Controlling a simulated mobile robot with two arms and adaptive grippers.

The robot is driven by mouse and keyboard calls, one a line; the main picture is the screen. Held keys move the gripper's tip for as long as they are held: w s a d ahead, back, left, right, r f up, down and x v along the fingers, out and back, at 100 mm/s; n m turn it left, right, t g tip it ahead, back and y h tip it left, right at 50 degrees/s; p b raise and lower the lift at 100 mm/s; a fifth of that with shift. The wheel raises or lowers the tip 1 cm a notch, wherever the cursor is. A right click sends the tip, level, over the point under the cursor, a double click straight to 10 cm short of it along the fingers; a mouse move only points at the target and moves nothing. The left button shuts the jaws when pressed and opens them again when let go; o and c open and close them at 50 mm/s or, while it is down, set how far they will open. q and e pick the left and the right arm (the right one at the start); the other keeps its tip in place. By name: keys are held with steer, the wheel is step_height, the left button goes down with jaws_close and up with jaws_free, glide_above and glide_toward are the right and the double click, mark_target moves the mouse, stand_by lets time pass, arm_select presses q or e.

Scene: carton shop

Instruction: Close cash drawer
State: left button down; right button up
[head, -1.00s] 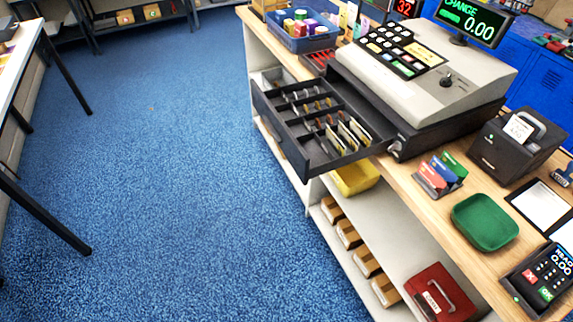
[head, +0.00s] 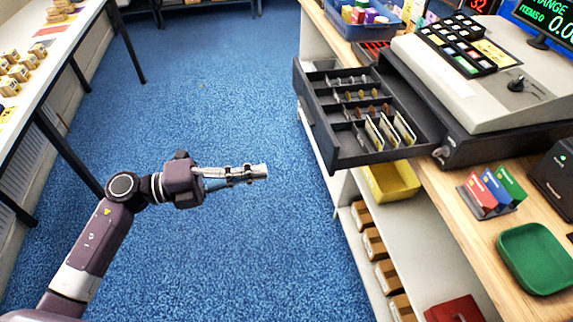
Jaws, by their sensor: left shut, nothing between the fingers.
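The cash drawer (head: 338,156) is a black tray with coin and note compartments. It stands pulled out to the left from under the grey cash register (head: 490,85) on the wooden counter. Coins and upright notes show in it. My left gripper (head: 262,172) is shut and empty, over the blue floor to the left of the drawer's front, apart from it. Its fingers point right. My right gripper is not in view.
A card holder (head: 490,192) and a green tray (head: 536,258) sit on the counter. A yellow bin (head: 392,182) lies on the shelf below the drawer. The carpet (head: 220,90) is clear.

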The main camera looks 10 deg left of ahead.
mark_target(328, 160)
arm_select(q)
steer(key=p+x, duration=0.3)
steer(key=x, duration=0.9)
steer(key=shift+w+d+r+p, duration=0.1)
steer(key=shift+p, duration=0.2)
steer(key=shift+w+d, duration=0.1)
steer(key=shift+d, duration=0.3)
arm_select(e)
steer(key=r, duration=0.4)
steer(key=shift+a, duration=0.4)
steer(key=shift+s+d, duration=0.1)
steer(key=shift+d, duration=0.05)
